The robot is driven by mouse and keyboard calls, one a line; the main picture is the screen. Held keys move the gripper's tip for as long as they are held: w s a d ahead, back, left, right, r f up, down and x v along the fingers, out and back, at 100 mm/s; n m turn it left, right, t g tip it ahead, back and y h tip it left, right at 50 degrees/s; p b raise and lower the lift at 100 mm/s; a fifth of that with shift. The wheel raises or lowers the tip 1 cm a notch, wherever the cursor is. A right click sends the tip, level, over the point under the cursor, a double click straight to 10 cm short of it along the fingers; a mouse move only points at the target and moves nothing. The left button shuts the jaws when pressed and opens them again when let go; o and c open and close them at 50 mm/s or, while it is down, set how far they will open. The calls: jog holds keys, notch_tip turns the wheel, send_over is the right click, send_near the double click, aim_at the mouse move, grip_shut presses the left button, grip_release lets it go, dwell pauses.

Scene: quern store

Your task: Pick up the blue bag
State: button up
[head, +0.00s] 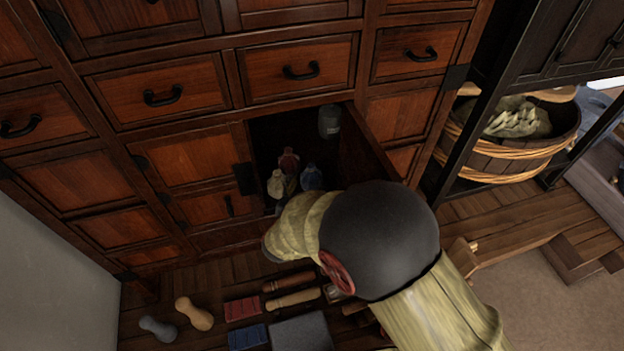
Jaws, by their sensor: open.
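The blue bag (312,177) stands inside an open dark compartment of the wooden cabinet, a small upright shape with a narrowed top. A cream one (276,184) and a red one (289,160) of similar shape stand close to its left. My arm reaches across the front of the compartment and hides the lower part of the blue bag. My gripper is hidden behind my arm, so I cannot see its fingers or its distance from the bag.
A grey cylinder (329,121) stands in the compartment's back right corner. The compartment's right wall (365,150) is close to my arm. Below lie red blocks (242,308), blue blocks (248,337), a grey slab (300,333) and wooden rollers (293,299). A basket (510,155) stands right.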

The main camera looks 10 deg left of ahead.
aim_at(312, 177)
jog(key=b+x, duration=0.2)
jog(key=x, duration=0.2)
jog(key=shift+w, duration=0.4)
jog(key=shift+r, duration=0.1)
jog(key=shift+c, duration=0.6)
jog(key=c, duration=1.1)
